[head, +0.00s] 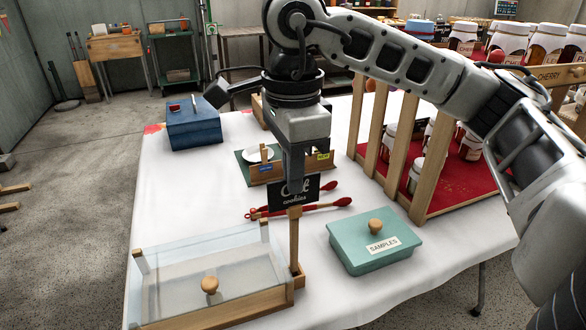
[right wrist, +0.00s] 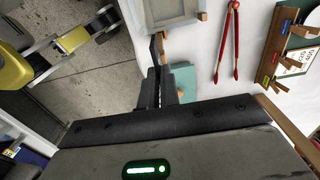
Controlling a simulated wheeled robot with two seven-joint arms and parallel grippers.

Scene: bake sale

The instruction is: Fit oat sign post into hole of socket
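The oat sign is a black board (head: 293,193) with white lettering on a slim wooden post (head: 295,238). My right gripper (head: 293,176) points down and is shut on the top of the sign board, holding the post about upright. The board shows edge-on between the fingers in the right wrist view (right wrist: 155,62). The socket (head: 298,277) is a small wooden block at the right corner of the display case. The post's lower end meets it in the picture. I cannot tell whether the end is in the hole or just above it. My left gripper is out of view.
The glass-topped case (head: 210,262) lies left of the post, the teal samples box (head: 372,245) to its right. Red tongs (head: 325,206) and a wooden card holder (head: 290,170) lie behind. A jar rack (head: 420,205) stands right, a blue box (head: 193,125) back left.

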